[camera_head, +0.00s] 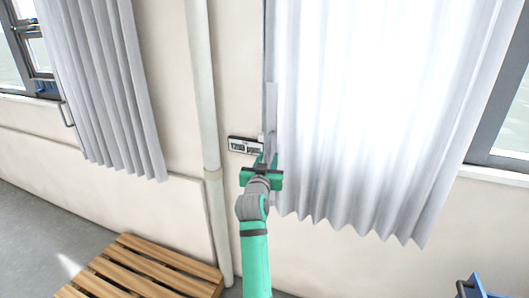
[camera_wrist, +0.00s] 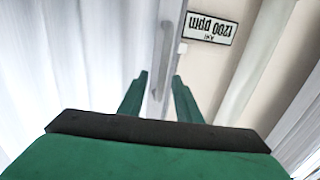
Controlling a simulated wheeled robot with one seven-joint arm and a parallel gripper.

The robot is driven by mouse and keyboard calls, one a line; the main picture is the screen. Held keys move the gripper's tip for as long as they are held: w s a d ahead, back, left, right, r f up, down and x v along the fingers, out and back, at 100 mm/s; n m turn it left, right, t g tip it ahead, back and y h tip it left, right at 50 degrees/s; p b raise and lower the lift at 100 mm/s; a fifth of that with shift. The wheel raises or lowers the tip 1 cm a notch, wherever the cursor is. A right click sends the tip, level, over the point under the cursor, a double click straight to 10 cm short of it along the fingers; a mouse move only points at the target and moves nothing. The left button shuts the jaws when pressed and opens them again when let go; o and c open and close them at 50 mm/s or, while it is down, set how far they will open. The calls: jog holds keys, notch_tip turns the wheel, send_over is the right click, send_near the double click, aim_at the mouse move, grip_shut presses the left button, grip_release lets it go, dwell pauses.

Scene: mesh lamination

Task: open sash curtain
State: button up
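The sash curtain (camera_head: 370,110) is a pale grey-white pleated curtain hanging over the bright window at the right of the head view. It fills the left of the wrist view (camera_wrist: 70,60). A grey upright edge strip with a slim handle (camera_wrist: 166,62) runs along its edge. My gripper (camera_head: 268,160) is at this edge, low on the curtain. In the wrist view the green fingers (camera_wrist: 159,76) are apart, with the strip and handle showing between them. I cannot tell whether the handle lies within their reach or beyond the tips. No finger visibly presses on it.
A white pipe (camera_head: 205,100) runs up the wall left of my arm. A small sign (camera_head: 244,146) is on the wall beside my gripper. Another grey curtain (camera_head: 100,80) with a handle hangs at the left. A wooden slatted bench (camera_head: 145,270) stands below. A blue object (camera_head: 480,288) is at lower right.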

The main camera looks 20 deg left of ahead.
aim_at(268, 152)
jog(key=w, duration=0.4)
jog(key=shift+a, duration=0.2)
jog(key=shift+w+a, duration=0.55)
jog(key=shift+w, duration=0.3)
